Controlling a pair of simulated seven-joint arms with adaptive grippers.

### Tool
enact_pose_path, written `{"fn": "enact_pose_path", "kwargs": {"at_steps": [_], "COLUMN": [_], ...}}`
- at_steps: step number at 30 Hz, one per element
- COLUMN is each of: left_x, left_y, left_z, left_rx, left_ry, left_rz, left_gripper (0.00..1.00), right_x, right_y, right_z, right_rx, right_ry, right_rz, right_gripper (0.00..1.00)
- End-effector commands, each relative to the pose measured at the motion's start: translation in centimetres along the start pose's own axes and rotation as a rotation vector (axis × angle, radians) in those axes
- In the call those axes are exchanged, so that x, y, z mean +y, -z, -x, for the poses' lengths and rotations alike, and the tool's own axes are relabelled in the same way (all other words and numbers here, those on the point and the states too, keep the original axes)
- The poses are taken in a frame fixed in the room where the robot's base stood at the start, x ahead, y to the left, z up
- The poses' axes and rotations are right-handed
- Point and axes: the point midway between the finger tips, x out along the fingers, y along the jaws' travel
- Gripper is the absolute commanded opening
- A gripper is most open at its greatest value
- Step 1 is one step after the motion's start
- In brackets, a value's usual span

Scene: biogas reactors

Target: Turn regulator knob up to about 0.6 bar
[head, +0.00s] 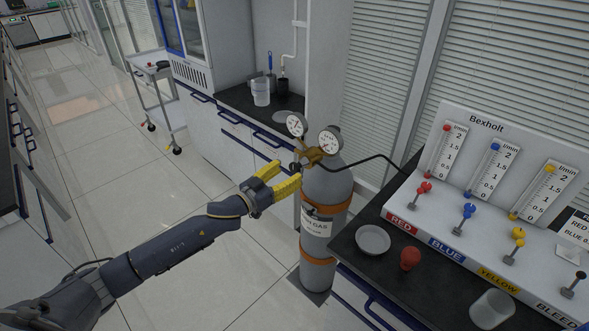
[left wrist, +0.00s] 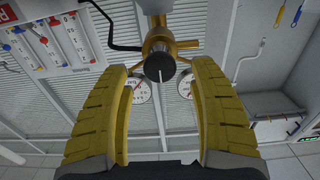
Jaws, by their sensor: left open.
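The gas cylinder (head: 326,200) stands upright beside the dark bench, with a brass regulator (head: 314,155) on top. Two round dial gauges, a left one (head: 297,125) and a right one (head: 331,139), sit on the regulator; their readings are too small to tell. The dark round regulator knob (left wrist: 160,68) faces the left wrist camera. My left gripper (head: 286,174), with yellow fingers, is open at the regulator's front. In the left wrist view the knob appears between the two spread fingers, with a gap on each side. My right gripper is out of view.
A Bexholt flowmeter panel (head: 487,125) with red, blue and yellow valves stands on the right bench. A dish (head: 373,239), a red bulb (head: 410,258) and a beaker (head: 491,309) sit before it. A black hose (head: 375,159) runs from the regulator.

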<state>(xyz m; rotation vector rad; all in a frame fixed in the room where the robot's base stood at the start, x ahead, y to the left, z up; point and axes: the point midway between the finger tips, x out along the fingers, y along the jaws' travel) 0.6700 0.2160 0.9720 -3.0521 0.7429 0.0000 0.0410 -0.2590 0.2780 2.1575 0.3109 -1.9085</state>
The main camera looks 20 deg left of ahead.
Motion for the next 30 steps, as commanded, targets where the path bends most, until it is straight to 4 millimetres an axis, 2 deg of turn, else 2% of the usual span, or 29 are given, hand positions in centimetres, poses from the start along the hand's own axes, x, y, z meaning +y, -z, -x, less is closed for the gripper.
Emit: {"fn": "enact_pose_path", "kwargs": {"at_steps": [3, 9, 24, 30], "left_x": [0.0, 0.0, 0.0, 0.0], "left_y": [0.1, 0.1, 0.0, 0.0], "left_z": [-1.5, -3.0, -3.6, -3.6], "left_rx": [0.001, 0.001, 0.000, 0.000], "left_ry": [0.000, 0.000, -0.001, -0.001], "left_rz": [0.001, 0.000, 0.000, 0.000], "left_gripper": [0.61, 0.61, 0.62, 0.39], "right_x": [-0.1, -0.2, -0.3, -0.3], "right_y": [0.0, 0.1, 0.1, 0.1], "right_z": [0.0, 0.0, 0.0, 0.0], "right_rx": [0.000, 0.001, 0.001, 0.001], "right_ry": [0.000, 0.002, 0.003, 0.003], "right_rz": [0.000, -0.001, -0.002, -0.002], "right_gripper": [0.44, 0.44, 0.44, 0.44]}}
